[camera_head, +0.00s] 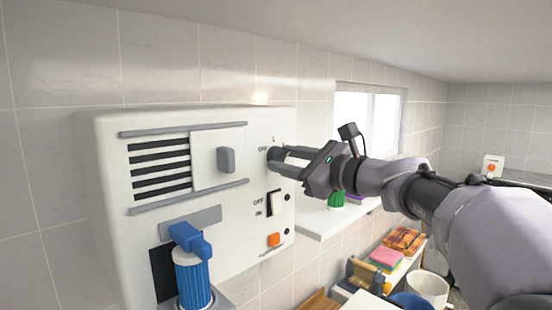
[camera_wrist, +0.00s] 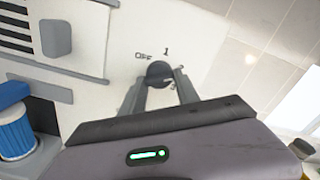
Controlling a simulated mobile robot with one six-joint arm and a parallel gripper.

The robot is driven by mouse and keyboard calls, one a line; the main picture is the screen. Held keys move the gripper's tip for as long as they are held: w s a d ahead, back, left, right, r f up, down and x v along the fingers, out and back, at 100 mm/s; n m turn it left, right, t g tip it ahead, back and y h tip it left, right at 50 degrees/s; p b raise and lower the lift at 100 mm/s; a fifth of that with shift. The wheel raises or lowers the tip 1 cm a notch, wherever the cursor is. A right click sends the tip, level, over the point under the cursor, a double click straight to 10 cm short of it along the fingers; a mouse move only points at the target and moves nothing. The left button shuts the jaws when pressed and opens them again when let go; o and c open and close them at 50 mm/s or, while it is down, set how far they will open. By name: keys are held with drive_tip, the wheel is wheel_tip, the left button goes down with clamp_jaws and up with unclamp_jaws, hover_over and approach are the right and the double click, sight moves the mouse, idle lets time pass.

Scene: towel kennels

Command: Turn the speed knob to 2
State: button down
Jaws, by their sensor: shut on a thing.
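The speed knob (camera_wrist: 158,72) is a small dark round knob on the white wall unit (camera_head: 110,190). In the wrist view the marks OFF and 1 are printed above it, and another mark at its lower right is partly covered. My gripper (camera_wrist: 160,84) has one finger on each side of the knob and is shut on it. In the head view my gripper (camera_head: 275,158) reaches in from the right and mostly hides the knob. I cannot make out which mark the knob points to.
The unit also bears a grey sliding handle (camera_head: 227,160), a white OFF/ON rocker switch (camera_head: 276,203), an orange button (camera_head: 273,240) and a blue ribbed canister (camera_head: 195,285). A white shelf (camera_head: 315,223) and folded towels (camera_head: 386,258) lie below my arm.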

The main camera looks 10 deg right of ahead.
idle(0.3)
drive_tip(key=c, duration=0.9)
unclamp_jaws()
drive_tip(key=b+v, duration=0.3)
drive_tip(key=v, duration=1.4)
drive_tip(key=shift+s, duration=0.2)
drive_tip(key=shift+d, duration=0.1)
